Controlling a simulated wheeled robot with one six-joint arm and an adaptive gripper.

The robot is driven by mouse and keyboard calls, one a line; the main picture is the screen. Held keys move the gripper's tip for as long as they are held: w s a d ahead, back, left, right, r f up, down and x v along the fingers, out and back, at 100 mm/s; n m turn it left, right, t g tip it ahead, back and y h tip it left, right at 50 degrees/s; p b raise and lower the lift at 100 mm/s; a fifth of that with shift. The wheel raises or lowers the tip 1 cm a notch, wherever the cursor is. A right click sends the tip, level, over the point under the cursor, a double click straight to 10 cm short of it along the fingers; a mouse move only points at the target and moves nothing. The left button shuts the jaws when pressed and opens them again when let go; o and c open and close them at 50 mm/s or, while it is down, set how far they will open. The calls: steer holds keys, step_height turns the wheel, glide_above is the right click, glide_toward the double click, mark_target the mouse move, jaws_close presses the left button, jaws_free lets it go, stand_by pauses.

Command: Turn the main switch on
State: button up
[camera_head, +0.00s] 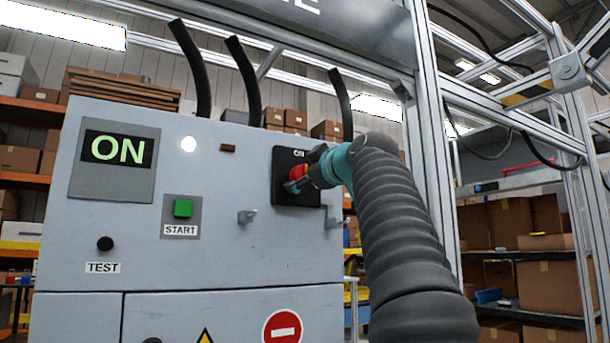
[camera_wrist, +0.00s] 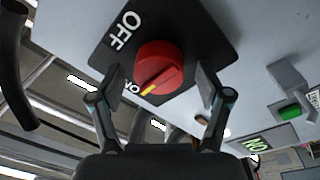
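The main switch is a red rotary knob (camera_head: 297,172) on a black plate (camera_head: 287,197) on the grey cabinet front. In the wrist view the red knob (camera_wrist: 163,66) has a yellow mark at its lower left edge, pointing toward the ON label (camera_wrist: 131,87). The OFF label (camera_wrist: 124,30) is at the upper left of the plate. My gripper (camera_wrist: 160,82) is open, with one finger on each side of the knob. Gaps show between the fingers and the knob. In the head view my gripper (camera_head: 302,180) is at the switch and partly covers it.
The display (camera_head: 118,150) reads ON in green, and a round white lamp (camera_head: 188,144) beside it looks lit. A green START button (camera_head: 182,208) and a black TEST knob (camera_head: 105,243) are on the left. A metal frame post (camera_head: 436,140) stands at the right.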

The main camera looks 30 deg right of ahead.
steer(key=shift+s, duration=0.1)
steer(key=s+f, duration=0.1)
steer(key=s, duration=1)
steer(key=shift+s+d, duration=0.2)
steer(key=shift+s, duration=0.15)
steer(key=shift+f, duration=0.1)
steer(key=a+f+m+g+p, duration=0.35)
steer(key=a+f, duration=0.25)
steer(key=f, duration=0.6)
steer(key=a+f+m+g+p, duration=0.3)
steer(key=a+f+g, duration=0.15)
steer(key=f, duration=0.85)
steer(key=s+a+f+m+g+p, duration=0.1)
steer(key=s+a+f+g+p, duration=0.1)
steer(key=s+f, duration=0.6)
steer(key=s+a+f+m+g+p, duration=0.2)
steer(key=s+f, duration=0.6)
steer(key=f, duration=0.9)
steer(key=shift+a+f+g+h, duration=0.35)
steer(key=shift+a+g, duration=0.35)
steer(key=shift+a, duration=0.35)
steer(key=shift+s, duration=0.1)
